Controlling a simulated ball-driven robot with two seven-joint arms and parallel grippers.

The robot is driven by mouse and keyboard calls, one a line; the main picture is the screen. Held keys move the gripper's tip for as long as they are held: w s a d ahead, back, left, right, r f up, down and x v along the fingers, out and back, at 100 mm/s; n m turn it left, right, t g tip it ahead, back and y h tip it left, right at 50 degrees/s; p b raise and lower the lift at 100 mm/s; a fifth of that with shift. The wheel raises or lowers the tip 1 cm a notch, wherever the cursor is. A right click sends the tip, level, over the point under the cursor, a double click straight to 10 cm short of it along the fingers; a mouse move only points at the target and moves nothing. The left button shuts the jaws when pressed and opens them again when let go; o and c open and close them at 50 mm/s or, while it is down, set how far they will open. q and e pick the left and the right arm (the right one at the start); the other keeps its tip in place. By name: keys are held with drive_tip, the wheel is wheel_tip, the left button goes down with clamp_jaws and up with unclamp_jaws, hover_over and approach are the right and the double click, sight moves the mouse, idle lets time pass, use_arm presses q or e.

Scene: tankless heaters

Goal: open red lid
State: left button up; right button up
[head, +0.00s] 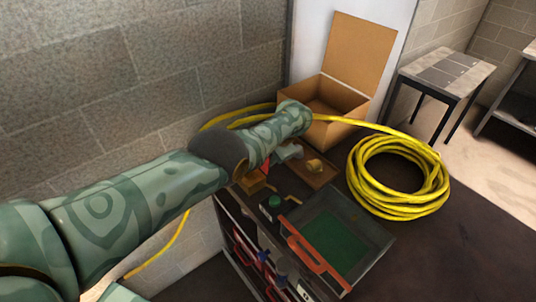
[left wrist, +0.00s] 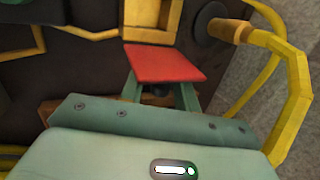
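The red lid (left wrist: 165,63) is a flat square plate in the left wrist view, lying nearly flat in front of a yellow frame. In the head view only a small red piece (head: 265,168) shows beside my left gripper (head: 287,153), probably the same lid. In the left wrist view the two green-grey fingers of my left gripper (left wrist: 160,92) stand apart with a dark gap between them. The lid's near edge covers their tips, so I cannot tell whether they touch it. My right gripper is in neither view.
A yellow hose coil (head: 397,178), an open cardboard box (head: 340,98) and a case with a red handle (head: 318,250) stand on the dark workbench. A yellow pipe (left wrist: 290,95) curves close on the right in the left wrist view. A block wall borders the left.

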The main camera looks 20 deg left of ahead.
use_arm(q)
drive_tip(key=shift+w, duration=0.1)
drive_tip(key=shift+r, duration=0.2)
drive_tip(key=p+v, duration=1.3)
drive_tip(key=v, duration=0.3)
drive_tip(key=shift+d+f, duration=0.1)
drive_tip(key=shift+d, duration=0.05)
